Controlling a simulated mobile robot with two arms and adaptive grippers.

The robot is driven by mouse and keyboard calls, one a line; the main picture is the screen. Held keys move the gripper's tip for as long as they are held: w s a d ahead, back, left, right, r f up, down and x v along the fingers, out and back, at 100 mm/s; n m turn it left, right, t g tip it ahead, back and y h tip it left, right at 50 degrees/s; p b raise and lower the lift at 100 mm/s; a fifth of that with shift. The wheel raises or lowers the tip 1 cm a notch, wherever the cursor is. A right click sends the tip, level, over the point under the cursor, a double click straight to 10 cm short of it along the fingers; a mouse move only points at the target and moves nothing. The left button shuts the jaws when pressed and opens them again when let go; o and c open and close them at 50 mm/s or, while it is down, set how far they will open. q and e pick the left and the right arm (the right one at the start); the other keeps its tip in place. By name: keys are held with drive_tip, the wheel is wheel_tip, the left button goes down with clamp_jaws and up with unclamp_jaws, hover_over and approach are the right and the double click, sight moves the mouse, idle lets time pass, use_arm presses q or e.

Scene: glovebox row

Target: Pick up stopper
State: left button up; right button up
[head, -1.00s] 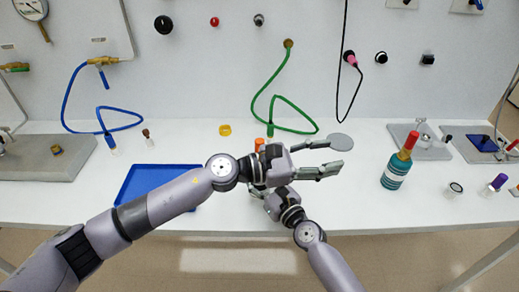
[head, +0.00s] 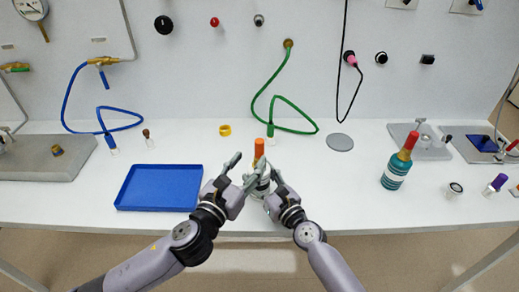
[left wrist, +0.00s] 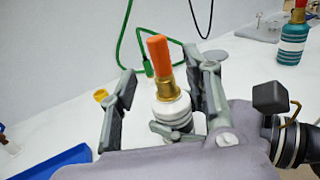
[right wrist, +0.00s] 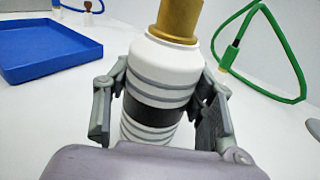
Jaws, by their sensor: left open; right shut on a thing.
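The stopper (head: 259,148) has an orange top and a gold collar. It sits upright in the mouth of a white bottle with grey and black bands (right wrist: 160,70); it shows whole in the left wrist view (left wrist: 160,55). My right gripper (head: 268,178) is shut on the bottle body, below the stopper. My left gripper (head: 248,164) is open, with its fingers on either side of the stopper and bottle top in its wrist view. I see no clear contact there. Whether the bottle base touches the table is hidden.
A blue tray (head: 160,187), empty, lies to the left. A teal bottle with a red top (head: 396,172) stands to the right. A yellow ring (head: 225,130), a grey disc (head: 340,142) and a green hose (head: 300,110) are behind. The table between disc and teal bottle is clear.

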sight(257, 151)
use_arm(q)
drive_tip(key=x, duration=0.7)
drive_tip(key=shift+f, duration=0.1)
drive_tip(key=shift+c, duration=0.5)
clamp_jaws()
